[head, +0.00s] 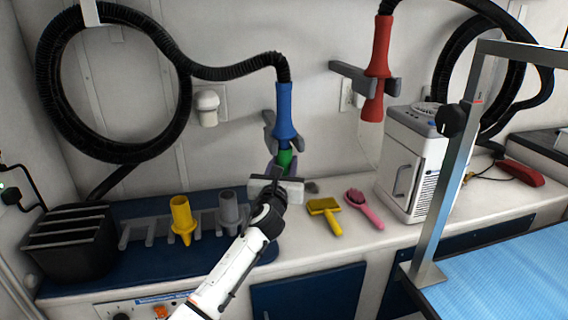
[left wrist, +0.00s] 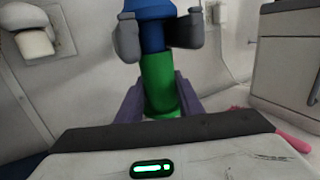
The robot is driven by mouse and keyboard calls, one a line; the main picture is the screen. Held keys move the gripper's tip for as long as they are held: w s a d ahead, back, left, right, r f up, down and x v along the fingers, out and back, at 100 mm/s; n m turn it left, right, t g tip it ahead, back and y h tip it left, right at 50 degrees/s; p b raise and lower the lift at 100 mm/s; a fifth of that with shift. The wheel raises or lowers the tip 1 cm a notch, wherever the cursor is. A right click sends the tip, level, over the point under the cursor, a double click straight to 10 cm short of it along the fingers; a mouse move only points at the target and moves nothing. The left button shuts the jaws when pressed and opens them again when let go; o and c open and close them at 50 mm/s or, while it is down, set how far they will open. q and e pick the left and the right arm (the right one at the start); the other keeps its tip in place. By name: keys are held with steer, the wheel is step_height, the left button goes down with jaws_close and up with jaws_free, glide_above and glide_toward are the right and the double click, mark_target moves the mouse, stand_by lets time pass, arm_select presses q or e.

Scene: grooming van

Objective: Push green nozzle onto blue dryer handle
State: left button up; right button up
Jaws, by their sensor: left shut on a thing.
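The blue dryer handle (head: 284,112) hangs nose down from a black hose in a grey wall clip; its lower end also shows in the left wrist view (left wrist: 153,36). The green nozzle (left wrist: 158,82) stands upright directly under the blue neck, and no gap shows between them. I cannot tell how far the nozzle is over the neck. My left gripper (head: 286,166) is shut on the green nozzle (head: 286,158), with purple fingers on both sides of it. My right gripper is not in view.
A grey rack on the blue mat (head: 130,262) holds a yellow nozzle (head: 181,214) and a grey nozzle (head: 229,208). A yellow brush (head: 325,210) and pink brush (head: 362,207) lie to the right.

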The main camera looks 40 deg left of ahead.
arm_select(q)
steer(key=shift+r, duration=0.15)
steer(key=o, duration=1.3)
steer(key=shift+o, duration=0.2)
